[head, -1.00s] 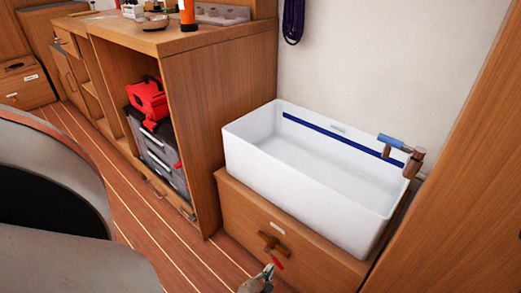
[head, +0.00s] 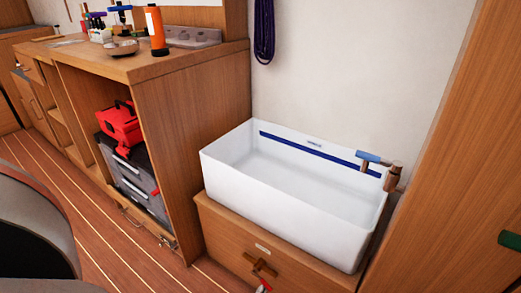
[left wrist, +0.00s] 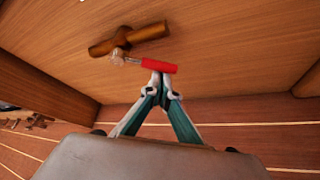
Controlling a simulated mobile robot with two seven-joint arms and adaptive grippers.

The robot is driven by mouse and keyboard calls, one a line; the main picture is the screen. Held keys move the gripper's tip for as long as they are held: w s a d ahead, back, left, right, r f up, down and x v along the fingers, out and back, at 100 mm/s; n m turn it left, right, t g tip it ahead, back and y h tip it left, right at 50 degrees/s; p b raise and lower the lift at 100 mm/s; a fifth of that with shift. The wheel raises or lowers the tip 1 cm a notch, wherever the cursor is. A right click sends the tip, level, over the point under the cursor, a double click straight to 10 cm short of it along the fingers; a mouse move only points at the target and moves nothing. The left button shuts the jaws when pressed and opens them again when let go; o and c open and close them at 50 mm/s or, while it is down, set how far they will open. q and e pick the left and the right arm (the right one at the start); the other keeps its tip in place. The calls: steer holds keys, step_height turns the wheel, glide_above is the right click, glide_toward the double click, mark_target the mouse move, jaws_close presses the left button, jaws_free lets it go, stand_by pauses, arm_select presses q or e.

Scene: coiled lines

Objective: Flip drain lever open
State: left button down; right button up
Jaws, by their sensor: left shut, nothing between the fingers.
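The drain lever has a red handle (left wrist: 160,66) on a small metallic stem, beside a brown pipe fitting (left wrist: 128,39) on the wooden cabinet front. In the head view the brown fitting (head: 260,268) sits below a small label, with the red handle (head: 265,285) at the bottom edge. In the left wrist view, my left gripper (left wrist: 161,88) is shut and empty. Its fingertips are at the red handle's near side; I cannot tell whether they touch. The handle lies nearly crosswise in that view. My right gripper is not in view.
A white basin (head: 225,182) stands on the cabinet, with a blue-handled tap (head: 370,158) at its right. A wooden bench (head: 215,93) at left holds a red toolbox (head: 120,124) and grey cases. A dark green cylinder (head: 510,240) shows on the right panel.

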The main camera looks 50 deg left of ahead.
arm_select(q)
steer(key=p, duration=0.1)
steer(key=r+n+h, duration=0.1)
steer(key=d+r+n+h+p, duration=0.1)
steer(key=shift+w+r+p, duration=0.25)
steer(key=shift+w+p, duration=0.05)
steer(key=shift+w, duration=0.05)
steer(key=shift+s+d+r+n+h, duration=0.2)
steer(key=shift+r+n+h, duration=0.35)
steer(key=shift+n+h, duration=0.45)
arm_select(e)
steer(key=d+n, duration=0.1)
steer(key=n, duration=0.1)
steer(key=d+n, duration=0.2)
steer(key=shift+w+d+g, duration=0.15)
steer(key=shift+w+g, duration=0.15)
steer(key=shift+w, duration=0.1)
arm_select(q)
steer(key=shift+t, duration=0.3)
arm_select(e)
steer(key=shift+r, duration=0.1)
